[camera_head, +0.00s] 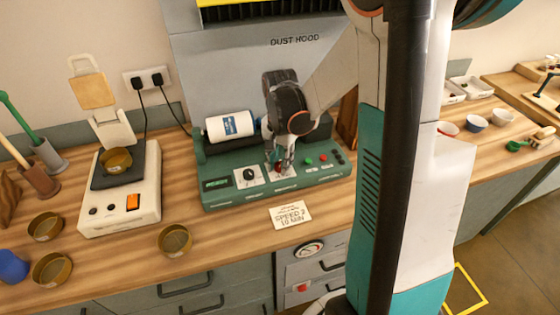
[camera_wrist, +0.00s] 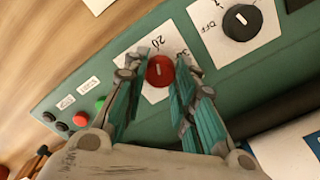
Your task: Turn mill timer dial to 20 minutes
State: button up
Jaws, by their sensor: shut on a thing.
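The green mill (camera_head: 215,190) stands on the wooden bench, with a white jar (camera_head: 232,126) lying on top. The red timer dial (camera_wrist: 160,72) sits on a white scale plate (camera_wrist: 157,95) on its front panel. My gripper (camera_head: 280,166) is at this dial. In the wrist view its two fingers lie on either side of the red knob, shut on it. A short white mark shows on the knob, roughly toward the printed 20 (camera_wrist: 158,43); the exact setting is hard to read. Fingers hide parts of the scale.
A black speed dial (camera_wrist: 241,22) is beside the timer. Green (camera_head: 309,160) and red buttons are on its other side. A card (camera_head: 290,215) reading SPEED and 10 MIN lies in front. A white scale (camera_head: 120,205) and brass bowls (camera_head: 174,240) stand left.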

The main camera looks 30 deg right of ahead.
aim_at(279, 165)
jog(key=shift+m, duration=0.6)
jog(key=o, duration=1.1)
notch_tip(279, 165, up, 12)
jog(key=shift+a, duration=0.1)
dwell(0.3)
